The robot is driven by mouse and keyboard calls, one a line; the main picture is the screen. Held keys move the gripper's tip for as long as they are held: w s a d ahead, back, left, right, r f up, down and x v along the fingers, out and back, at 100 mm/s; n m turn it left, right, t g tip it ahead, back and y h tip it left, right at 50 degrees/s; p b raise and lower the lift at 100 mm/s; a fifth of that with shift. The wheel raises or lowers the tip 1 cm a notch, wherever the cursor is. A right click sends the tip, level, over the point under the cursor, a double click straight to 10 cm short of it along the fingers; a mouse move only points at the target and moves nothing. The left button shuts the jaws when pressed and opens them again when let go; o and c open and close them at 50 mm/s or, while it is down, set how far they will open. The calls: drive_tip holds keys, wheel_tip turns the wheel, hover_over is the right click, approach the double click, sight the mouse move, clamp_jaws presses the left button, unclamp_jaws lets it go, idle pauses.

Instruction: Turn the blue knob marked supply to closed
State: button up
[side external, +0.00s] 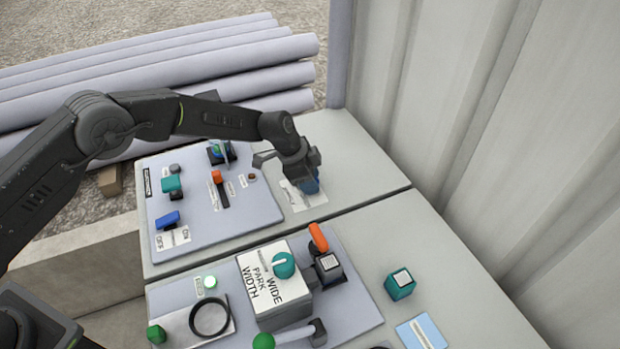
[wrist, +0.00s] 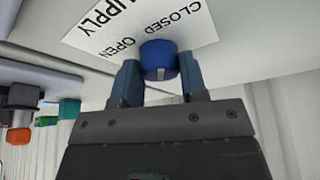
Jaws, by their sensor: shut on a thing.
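The blue knob (wrist: 158,60) sits on a white label plate (wrist: 90,38) marked SUPPLY, CLOSED and OPEN. My gripper (wrist: 158,78) has one finger on each side of the knob and is shut on it. A pale pointer mark shows on the knob's near side, facing the gripper in the wrist view. In the side external view the blue knob (side external: 310,185) is partly hidden behind my gripper (side external: 306,180), with the white plate (side external: 308,202) under it on the grey bench top.
Left of the knob is a grey panel (side external: 205,235) with several switches and levers. In front are a box with a teal knob (side external: 283,265), an orange lever (side external: 318,237) and a teal cube (side external: 400,284). A corrugated wall (side external: 480,110) stands at right; pipes (side external: 160,65) lie behind.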

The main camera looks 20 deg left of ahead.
drive_tip(key=o, duration=0.9)
drive_tip(key=v, duration=1.4)
drive_tip(key=s+a+r+n+t+y, duration=0.1)
drive_tip(key=s+a+r+n, duration=0.2)
drive_tip(key=s+a+r, duration=0.45)
drive_tip(key=s+a+r+n+t+y, duration=0.1)
drive_tip(key=s+a+r+n, duration=0.25)
drive_tip(key=s+r, duration=0.55)
drive_tip(key=s+a+n+t+y, duration=0.1)
drive_tip(key=s+a+n, duration=0.2)
drive_tip(key=s, duration=0.6)
drive_tip(key=s+a+n+t+y, duration=0.1)
drive_tip(key=s+a+n, duration=0.3)
drive_tip(key=s, duration=0.5)
drive_tip(key=shift+a+f, duration=0.25)
drive_tip(key=shift+a, duration=0.15)
